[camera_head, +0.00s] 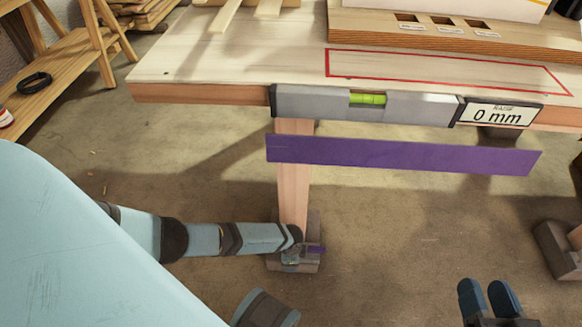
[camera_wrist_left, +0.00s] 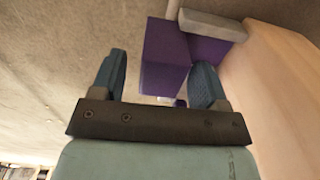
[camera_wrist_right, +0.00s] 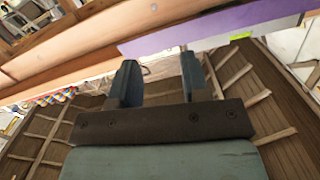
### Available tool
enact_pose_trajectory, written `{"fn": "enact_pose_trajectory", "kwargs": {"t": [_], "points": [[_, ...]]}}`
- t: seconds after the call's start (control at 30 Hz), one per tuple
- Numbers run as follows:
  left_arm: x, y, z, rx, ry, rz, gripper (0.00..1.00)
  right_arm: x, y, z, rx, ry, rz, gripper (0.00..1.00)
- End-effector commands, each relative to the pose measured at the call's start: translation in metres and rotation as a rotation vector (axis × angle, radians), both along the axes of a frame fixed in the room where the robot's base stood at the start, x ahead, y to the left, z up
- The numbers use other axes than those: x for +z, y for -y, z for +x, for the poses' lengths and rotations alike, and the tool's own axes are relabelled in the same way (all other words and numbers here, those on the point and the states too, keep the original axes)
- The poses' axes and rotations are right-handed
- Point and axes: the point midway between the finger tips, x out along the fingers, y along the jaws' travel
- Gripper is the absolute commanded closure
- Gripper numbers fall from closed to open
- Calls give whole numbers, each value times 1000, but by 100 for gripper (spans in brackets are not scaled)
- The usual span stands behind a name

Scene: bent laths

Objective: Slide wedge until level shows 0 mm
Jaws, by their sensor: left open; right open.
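The level (camera_head: 420,107) lies along the table's front edge, with a green vial (camera_head: 367,99). The purple wedge (camera_wrist_left: 165,65) shows in the left wrist view between the two fingers of my left gripper (camera_wrist_left: 160,85), by the foot of the table leg. The fingers are open and I cannot tell whether they touch it. In the head view only a purple bit of the wedge (camera_head: 316,249) shows beside my left gripper (camera_head: 293,257). My right gripper (camera_head: 489,299) is open and empty, low at the right; its fingers also show in the right wrist view (camera_wrist_right: 158,80).
A wooden table (camera_head: 230,50) with a red outlined rectangle (camera_head: 440,85) stands ahead, on a wooden leg (camera_head: 293,185). A long purple strip (camera_head: 400,156) shows below its front edge. A wooden shelf (camera_head: 70,65) stands at the left. Floor between my grippers is clear.

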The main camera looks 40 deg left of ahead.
Motion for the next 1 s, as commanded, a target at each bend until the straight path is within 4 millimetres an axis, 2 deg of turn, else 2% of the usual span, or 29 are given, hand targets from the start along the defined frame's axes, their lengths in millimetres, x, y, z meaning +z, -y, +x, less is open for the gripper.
{"fn": "enact_pose_trajectory", "kwargs": {"t": [0.2,0.4,0.6,0.8,1.0], "points": [[39,-1,0,0,1,0,32,22,-2,-4,-11,-16,48,57],[87,-1,0,-1,1,1,32,61,0,-5,-56,98,126,57],[121,0,0,0,1,0,32,87,3,-6,-78,182,165,57],[135,0,0,0,0,0,32,97,4,-8,-87,221,182,57],[136,0,0,0,0,0,32,97,5,-8,-88,227,184,57]]}}
